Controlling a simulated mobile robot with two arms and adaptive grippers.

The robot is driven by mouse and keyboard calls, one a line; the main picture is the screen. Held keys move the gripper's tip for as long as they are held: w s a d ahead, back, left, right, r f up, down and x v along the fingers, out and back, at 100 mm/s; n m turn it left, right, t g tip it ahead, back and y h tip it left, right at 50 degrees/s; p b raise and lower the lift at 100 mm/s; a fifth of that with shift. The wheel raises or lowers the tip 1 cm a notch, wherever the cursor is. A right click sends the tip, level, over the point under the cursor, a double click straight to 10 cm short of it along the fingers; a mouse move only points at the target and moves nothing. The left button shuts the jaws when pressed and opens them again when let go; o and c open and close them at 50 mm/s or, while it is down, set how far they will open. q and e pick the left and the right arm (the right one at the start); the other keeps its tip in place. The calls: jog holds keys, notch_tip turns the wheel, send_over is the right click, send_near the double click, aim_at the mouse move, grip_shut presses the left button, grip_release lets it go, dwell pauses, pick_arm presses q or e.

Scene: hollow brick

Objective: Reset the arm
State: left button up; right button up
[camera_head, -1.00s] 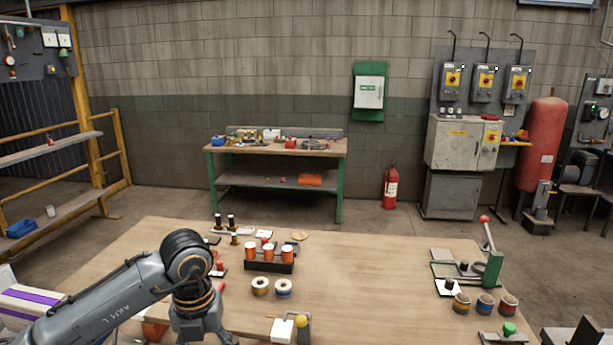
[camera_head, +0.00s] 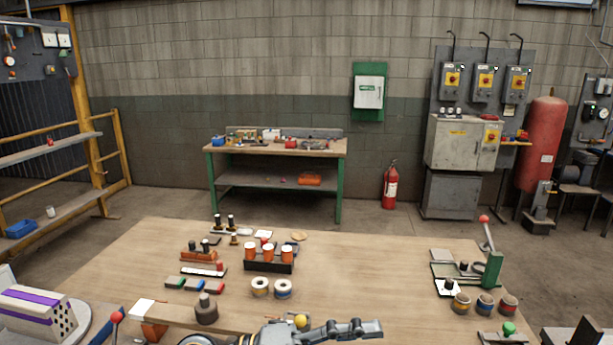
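My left gripper (camera_head: 345,329) is low at the front edge of the wooden table (camera_head: 380,270), pointing right. Its fingers show side-on, so I cannot tell whether they are open or shut. I see nothing clearly held in it. My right gripper is not in view. A pale hollow brick (camera_head: 32,312) with purple stripes and dark holes in its end sits at the lower left, well apart from my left gripper.
A black rack with orange-topped containers (camera_head: 268,254), two spools (camera_head: 272,288) and a dark weight-like piece (camera_head: 206,309) stand on the table. A green lever press (camera_head: 492,268) and several round pots (camera_head: 485,304) are at the right. The table's middle right is clear.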

pick_arm(q)
jog(key=w+a+r+n+t+y, duration=0.2)
jog(key=w+a+n+t, duration=0.3)
jog(key=n+t, duration=0.4)
jog(key=w+a+r+n+t+y, duration=0.25)
jog(key=a+n+t, duration=0.35)
jog(key=n+t, duration=0.4)
jog(key=a+f+n+g+y, duration=0.4)
jog(key=a+f+n+y, duration=0.9)
jog(key=f, duration=0.6)
jog(key=s+a+f+g+y, duration=0.1)
jog(key=s+a+f+g, duration=0.1)
jog(key=s+f+g, duration=0.75)
jog(key=s+a+f+g, duration=0.25)
jog(key=s+f, duration=0.45)
jog(key=s, duration=0.7)
notch_tip(320, 180, down, 25)
jog(key=g, duration=0.1)
jog(key=s+a+f+g, duration=0.1)
jog(key=s+a+f, duration=0.1)
jog(key=s+f, duration=1.5)
jog(key=shift+s+a+f, duration=0.2)
jog(key=shift+s+f, duration=0.05)
jog(key=shift+s, duration=0.15)
